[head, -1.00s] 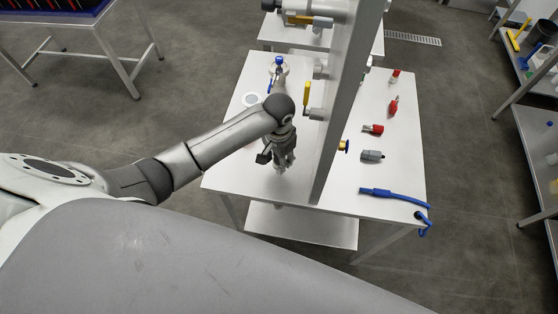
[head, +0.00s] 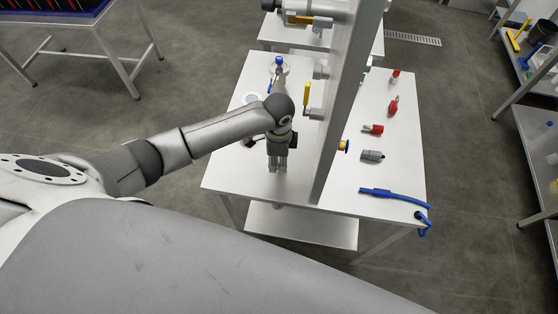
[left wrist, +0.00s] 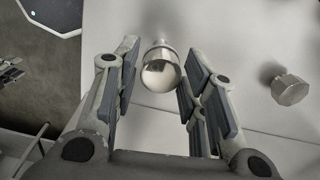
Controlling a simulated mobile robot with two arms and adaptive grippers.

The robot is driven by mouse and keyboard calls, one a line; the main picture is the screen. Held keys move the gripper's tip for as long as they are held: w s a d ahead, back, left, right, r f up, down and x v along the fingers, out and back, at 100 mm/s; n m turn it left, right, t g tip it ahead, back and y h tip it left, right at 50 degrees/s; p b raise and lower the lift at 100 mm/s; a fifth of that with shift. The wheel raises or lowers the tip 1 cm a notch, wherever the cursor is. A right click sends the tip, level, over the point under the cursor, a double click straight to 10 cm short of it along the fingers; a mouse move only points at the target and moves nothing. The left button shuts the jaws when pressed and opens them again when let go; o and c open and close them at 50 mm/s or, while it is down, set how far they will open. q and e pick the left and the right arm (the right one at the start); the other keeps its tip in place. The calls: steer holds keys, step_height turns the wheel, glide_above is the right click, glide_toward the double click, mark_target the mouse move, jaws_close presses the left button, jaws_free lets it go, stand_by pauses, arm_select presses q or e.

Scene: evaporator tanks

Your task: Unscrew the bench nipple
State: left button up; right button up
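My left gripper (head: 278,168) points down over the white bench, left of the upright panel. In the left wrist view my left gripper (left wrist: 158,95) is open, with a finger on each side of a shiny round metal piece (left wrist: 160,72), which looks like the bench nipple. Narrow gaps show between it and the pads, and I see no clear grip. A short metal neck shows beyond its round end. In the head view the gripper hides the nipple. My right gripper is not in view.
A hex metal fitting (left wrist: 291,90) sits right of the fingers. The upright panel (head: 345,110) with a yellow-handled valve (head: 306,95) stands close right. Red-ended fittings (head: 373,129), a grey fitting (head: 373,155) and a blue tool (head: 395,195) lie beyond. Bare bench (head: 230,170) lies left.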

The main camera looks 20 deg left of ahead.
arm_select(q)
steer(key=m, duration=0.3)
steer(key=shift+m, duration=0.3)
steer(key=m, duration=0.4)
steer(key=shift+m, duration=0.3)
steer(key=m, duration=0.8)
jaws_close()
steer(key=n, duration=0.4)
steer(key=shift+n, duration=0.6)
